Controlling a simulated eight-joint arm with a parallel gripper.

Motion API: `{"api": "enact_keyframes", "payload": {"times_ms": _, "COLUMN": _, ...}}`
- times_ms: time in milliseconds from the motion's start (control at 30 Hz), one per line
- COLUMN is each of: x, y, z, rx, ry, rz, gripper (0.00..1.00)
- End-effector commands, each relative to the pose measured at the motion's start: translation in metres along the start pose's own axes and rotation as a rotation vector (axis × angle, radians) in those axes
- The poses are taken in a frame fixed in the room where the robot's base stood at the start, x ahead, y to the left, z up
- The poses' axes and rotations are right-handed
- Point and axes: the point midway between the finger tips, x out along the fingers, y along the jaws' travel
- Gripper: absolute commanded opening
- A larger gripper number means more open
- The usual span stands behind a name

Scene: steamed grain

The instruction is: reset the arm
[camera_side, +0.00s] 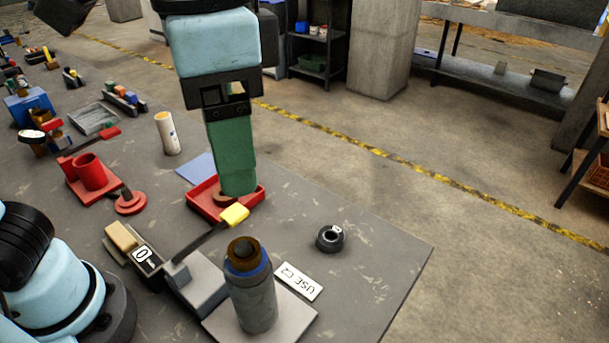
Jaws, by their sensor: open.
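My gripper (238,188) points down from my light blue wrist, with a black mount and long green fingers. Its tips are low over a shallow red tray (200,206), and the gap between the fingers is turned from view. A brownish round piece (221,198) in the tray is partly hidden by the fingertips; I cannot tell whether they touch it. In front, a grey cylinder (253,300) with a blue band and brown top stands upright on a light grey plate (290,331).
A yellow-ended lever (234,215) lies close in front of my fingers. A white cylinder (167,133) and a red cup (90,172) stand left. The table's right corner is bare.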

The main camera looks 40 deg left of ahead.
Motion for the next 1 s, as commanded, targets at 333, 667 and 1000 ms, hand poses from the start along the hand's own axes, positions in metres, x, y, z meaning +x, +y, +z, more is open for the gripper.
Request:
{"api": "enact_keyframes", "payload": {"times_ms": 333, "x": 0.075, "y": -0.101, "z": -0.021, "rx": -0.239, "ry": 0.263, "rz": 0.009, "gripper": 0.64}}
{"api": "enact_keyframes", "payload": {"times_ms": 667, "x": 0.151, "y": -0.205, "z": 0.009, "rx": -0.467, "ry": 0.550, "rz": -0.123, "gripper": 0.64}}
{"api": "enact_keyframes", "payload": {"times_ms": 1000, "x": 0.164, "y": -0.223, "z": 0.020, "rx": -0.504, "ry": 0.603, "rz": -0.166, "gripper": 0.64}}
